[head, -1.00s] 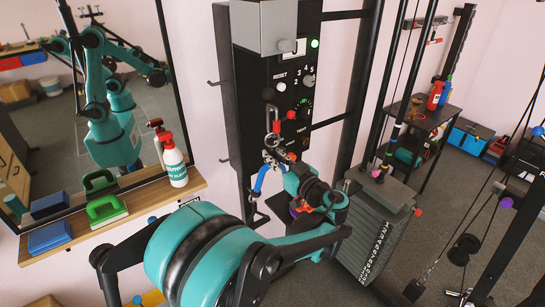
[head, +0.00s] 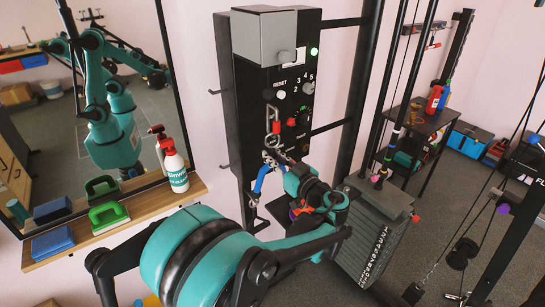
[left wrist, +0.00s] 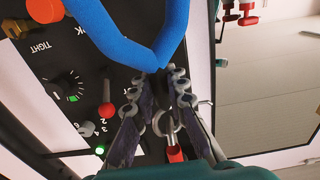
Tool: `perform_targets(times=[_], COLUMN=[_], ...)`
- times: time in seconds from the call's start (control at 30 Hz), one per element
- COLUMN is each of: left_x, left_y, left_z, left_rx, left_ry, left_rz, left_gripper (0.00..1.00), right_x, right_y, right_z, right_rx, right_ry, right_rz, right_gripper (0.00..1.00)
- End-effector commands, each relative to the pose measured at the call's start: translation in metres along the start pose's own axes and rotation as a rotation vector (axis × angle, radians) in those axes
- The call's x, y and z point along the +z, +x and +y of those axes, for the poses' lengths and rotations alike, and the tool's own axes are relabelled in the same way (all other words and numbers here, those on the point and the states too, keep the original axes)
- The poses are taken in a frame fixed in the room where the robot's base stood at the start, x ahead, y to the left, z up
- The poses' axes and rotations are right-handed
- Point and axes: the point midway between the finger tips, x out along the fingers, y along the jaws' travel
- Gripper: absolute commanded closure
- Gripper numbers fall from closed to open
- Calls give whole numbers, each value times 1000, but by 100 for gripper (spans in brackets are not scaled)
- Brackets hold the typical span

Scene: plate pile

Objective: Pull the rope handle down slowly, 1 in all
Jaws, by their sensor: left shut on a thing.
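The blue rope handle (head: 262,178) hangs below a metal chain and clip (head: 272,122) at the front of a black wall panel (head: 245,110). My left gripper (head: 273,163) is at the top of the handle, below the panel's controls. The clip shows between the fingers there. The arm hides part of the area below the handle. My right gripper is not in view.
A weight stack (head: 365,240) and dark posts stand right of the panel. Open floor (head: 420,240) lies further right.

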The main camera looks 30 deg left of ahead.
Motion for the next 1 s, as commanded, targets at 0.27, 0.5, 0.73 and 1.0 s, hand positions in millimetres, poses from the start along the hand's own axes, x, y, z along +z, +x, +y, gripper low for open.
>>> perform_targets(times=[0.27, 0.5, 0.73, 1.0], left_x=[-21, -21, -27, -45], left_y=[0, 0, 0, 0], left_z=[0, 0, 0, 0], left_rx=[0, 0, 0, 0], left_ry=[-1, -1, -1, -1], left_rz=[-2, -3, -3, -2], left_gripper=[100, 100, 100, 100], right_x=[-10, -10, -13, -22], right_y=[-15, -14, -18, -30], right_z=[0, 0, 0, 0], right_rx=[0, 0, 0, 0], right_ry=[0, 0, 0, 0], right_rz=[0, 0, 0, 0], right_gripper=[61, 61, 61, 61])
